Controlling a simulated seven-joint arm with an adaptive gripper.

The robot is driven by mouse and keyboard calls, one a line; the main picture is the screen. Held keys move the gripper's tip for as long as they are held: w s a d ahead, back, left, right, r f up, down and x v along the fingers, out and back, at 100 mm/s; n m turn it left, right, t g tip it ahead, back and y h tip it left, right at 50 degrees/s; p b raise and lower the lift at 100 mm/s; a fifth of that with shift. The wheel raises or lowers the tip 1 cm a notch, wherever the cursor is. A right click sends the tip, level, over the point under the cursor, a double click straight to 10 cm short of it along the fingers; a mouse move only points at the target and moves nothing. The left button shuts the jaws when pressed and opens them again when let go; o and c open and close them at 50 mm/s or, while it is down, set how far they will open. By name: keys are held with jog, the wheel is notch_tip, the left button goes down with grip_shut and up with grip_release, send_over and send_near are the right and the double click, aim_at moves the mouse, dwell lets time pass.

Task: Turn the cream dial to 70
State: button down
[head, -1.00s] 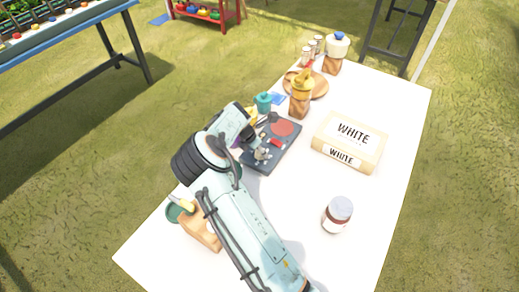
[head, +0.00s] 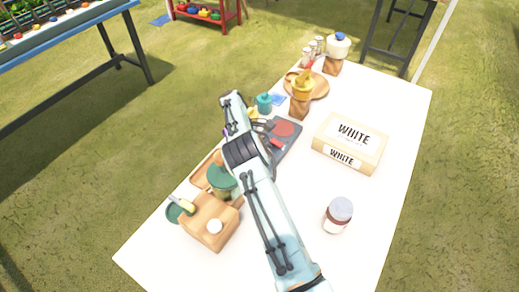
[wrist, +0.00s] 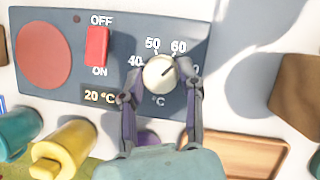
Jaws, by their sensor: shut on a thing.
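The cream dial (wrist: 159,73) is on the dark grey panel (wrist: 222,25), in the middle of the wrist view. Its dark pointer mark slants up and right, near 60 and towards the partly covered number at its right. My gripper (wrist: 160,98) is shut on the dial, one finger at each side of it. The numbers 40, 50 and 60 show around the dial. The panel also shows in the head view (head: 290,152), where my arm hides the dial.
A red switch (wrist: 97,46) marked OFF and ON, a display (wrist: 99,96) reading 20 °C and a red disc (wrist: 43,55) are on the panel. Yellow (wrist: 65,148) and teal (wrist: 18,130) items stand close by. A box marked WHITE (head: 350,143) and a jar (head: 338,213) stand at the right.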

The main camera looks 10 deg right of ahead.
jog(key=m+g, duration=0.1)
jog(key=m, duration=0.2)
jog(key=shift+f+y, duration=0.15)
jog(key=shift+y, duration=0.15)
jog(key=shift+m, duration=0.6)
jog(key=c, duration=0.7)
grip_release()
jog(key=shift+r, duration=0.2)
notch_tip(320, 180, up, 10)
jog(key=shift+f, duration=0.15)
